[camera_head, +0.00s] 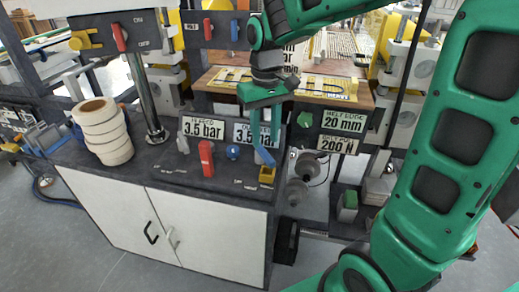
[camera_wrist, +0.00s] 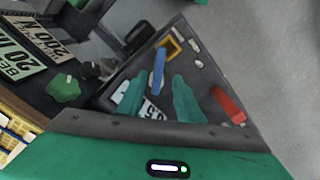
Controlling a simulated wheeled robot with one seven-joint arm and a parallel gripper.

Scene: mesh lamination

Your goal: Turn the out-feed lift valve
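A blue lever (camera_head: 264,150), which looks like the out-feed lift valve, stands on the sloped dark panel of the cabinet, by the right-hand 3.5 bar display (camera_head: 243,133). Its small label is not readable. My gripper (camera_head: 258,122) is over this display from above. In the wrist view the blue lever (camera_wrist: 159,70) shows between the two teal fingers of my gripper (camera_wrist: 158,84), which stand apart with a gap on each side. Contact cannot be told. The display is partly hidden behind the fingers.
A red lever (camera_head: 207,158) stands to the left, with a blue round knob (camera_head: 233,152) between. A yellow square part (camera_head: 267,175) sits just in front of the blue lever. A green knob (camera_head: 305,119) and the 20 mm display (camera_head: 343,122) are to the right. White rolls (camera_head: 102,132) stand far left.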

